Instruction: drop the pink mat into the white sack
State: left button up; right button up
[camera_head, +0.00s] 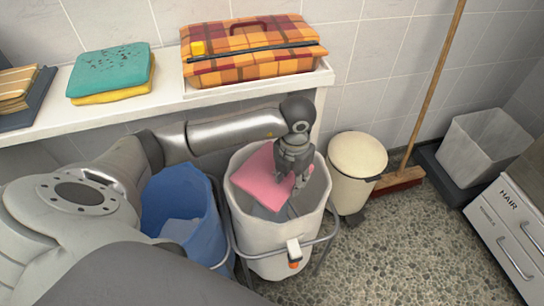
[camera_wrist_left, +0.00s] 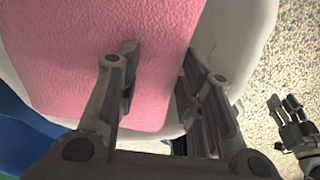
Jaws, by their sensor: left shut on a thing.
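The pink mat (camera_head: 260,178) is in the mouth of the white sack (camera_head: 262,238), tilted and inside its rim in the head view. My left gripper (camera_head: 289,190) is over the sack's opening and shut on the mat. In the left wrist view the mat (camera_wrist_left: 100,45) fills much of the picture, with the fingers of my left gripper (camera_wrist_left: 160,58) against it and the white sack (camera_wrist_left: 238,40) around it. Another gripper, apparently my right one (camera_wrist_left: 290,118), shows at the right edge of the wrist view. Its jaw state is unclear.
A blue sack (camera_head: 180,205) stands left of the white one. A cream pedal bin (camera_head: 355,170) stands to the right, with a broom (camera_head: 400,178) beyond. Speckled floor (camera_head: 420,240) is free at front right.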

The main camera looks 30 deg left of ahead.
pick_arm(q)
jog(key=o, duration=1.1)
jog(key=shift+r, duration=0.1)
notch_tip(320, 180, up, 12)
dwell(0.4)
